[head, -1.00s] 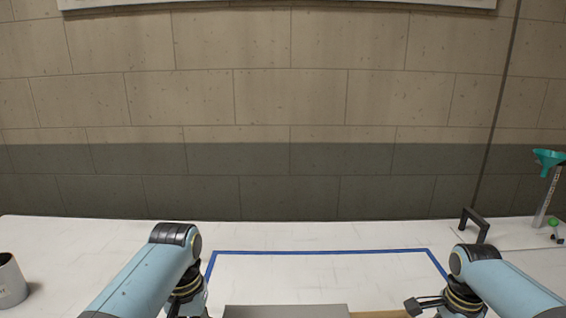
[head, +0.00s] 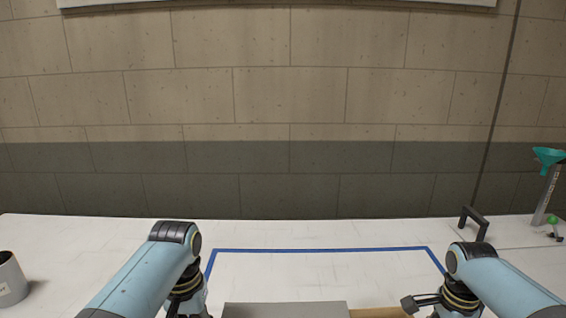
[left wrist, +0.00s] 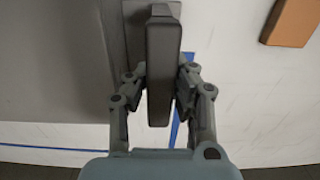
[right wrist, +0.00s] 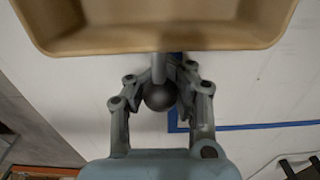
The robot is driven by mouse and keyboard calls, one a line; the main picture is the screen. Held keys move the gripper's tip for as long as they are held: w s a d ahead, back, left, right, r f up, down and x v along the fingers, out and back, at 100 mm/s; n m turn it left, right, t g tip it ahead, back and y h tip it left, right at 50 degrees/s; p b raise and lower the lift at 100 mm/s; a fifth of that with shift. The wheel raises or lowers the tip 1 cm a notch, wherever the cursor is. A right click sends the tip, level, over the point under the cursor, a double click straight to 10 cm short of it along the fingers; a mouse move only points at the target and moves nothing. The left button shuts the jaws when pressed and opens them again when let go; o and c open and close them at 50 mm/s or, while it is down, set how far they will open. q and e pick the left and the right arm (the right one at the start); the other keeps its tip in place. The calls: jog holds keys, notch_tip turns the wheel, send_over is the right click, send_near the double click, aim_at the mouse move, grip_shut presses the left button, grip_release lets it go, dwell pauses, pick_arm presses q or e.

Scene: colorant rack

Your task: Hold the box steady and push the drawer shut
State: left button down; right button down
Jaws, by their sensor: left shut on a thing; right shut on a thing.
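The grey box (head: 285,309) shows at the bottom edge of the head view, mostly cut off. The tan drawer (head: 375,313) sticks out from its right side. In the left wrist view the box (left wrist: 60,70) fills the upper left, and my left gripper (left wrist: 162,85) is shut on its dark upright handle (left wrist: 163,50). In the right wrist view the hollow drawer (right wrist: 160,43) is at the top. My right gripper (right wrist: 160,88) is shut on the drawer's dark round knob (right wrist: 160,97). Both gripper tips are hidden in the head view.
Blue tape (head: 320,250) marks an area on the white table (head: 100,240). A grey cup (head: 9,280) stands far left. A dark bracket (head: 475,222) and a stand with a teal funnel (head: 548,157) are at the right. A brown block (left wrist: 290,20) shows in the left wrist view.

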pick_arm(q)
jog(key=shift+d, duration=0.15)
pick_arm(e)
jog(key=shift+a, duration=1.95)
jog(key=shift+a, duration=1.1)
jog(key=shift+a, duration=0.9)
